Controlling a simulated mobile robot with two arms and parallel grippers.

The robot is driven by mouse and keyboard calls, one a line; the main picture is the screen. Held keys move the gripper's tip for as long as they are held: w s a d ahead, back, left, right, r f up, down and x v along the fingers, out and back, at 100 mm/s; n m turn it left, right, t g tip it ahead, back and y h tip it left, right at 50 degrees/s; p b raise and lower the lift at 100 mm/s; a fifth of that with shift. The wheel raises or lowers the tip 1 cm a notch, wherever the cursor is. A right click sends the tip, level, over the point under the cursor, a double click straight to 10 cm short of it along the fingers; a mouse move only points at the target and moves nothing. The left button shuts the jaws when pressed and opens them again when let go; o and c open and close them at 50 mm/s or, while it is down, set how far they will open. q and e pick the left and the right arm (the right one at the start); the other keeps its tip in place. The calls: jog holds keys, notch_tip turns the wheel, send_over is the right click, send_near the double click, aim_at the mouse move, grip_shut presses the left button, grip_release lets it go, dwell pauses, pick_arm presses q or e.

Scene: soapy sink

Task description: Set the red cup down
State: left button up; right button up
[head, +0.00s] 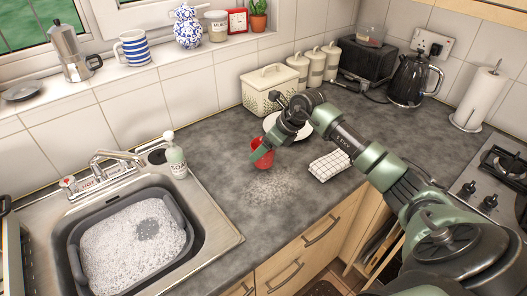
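The red cup (265,159) is over the grey worktop, between the sink and the checked cloth, and looks upright. My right gripper (261,151) has its green fingers at the cup, one across its near side, and appears shut on it. The fingers and wrist hide part of the cup. I cannot tell whether its base touches the worktop (215,205). My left gripper is not in view.
A white plate (272,122) lies behind my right wrist, before a cream bread bin (262,103). A checked cloth (329,165) lies right. A wet, sudsy patch (272,187) is in front. A soap bottle (176,160) and a basin of suds (73,262) are left.

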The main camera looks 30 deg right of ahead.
notch_tip(320, 180, down, 2)
jog(key=shift+f, duration=0.25)
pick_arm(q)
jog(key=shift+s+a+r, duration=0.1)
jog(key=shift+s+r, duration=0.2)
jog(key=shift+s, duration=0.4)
pick_arm(e)
jog(key=shift+f, duration=0.1)
jog(key=o, duration=1.5)
jog(key=shift+f, duration=0.1)
jog(key=shift+s+d+r, duration=0.1)
jog(key=shift+s+r, duration=0.05)
jog(key=shift+r, duration=0.2)
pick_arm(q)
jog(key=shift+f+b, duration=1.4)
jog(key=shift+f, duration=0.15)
pick_arm(e)
jog(key=shift+v, duration=5.7)
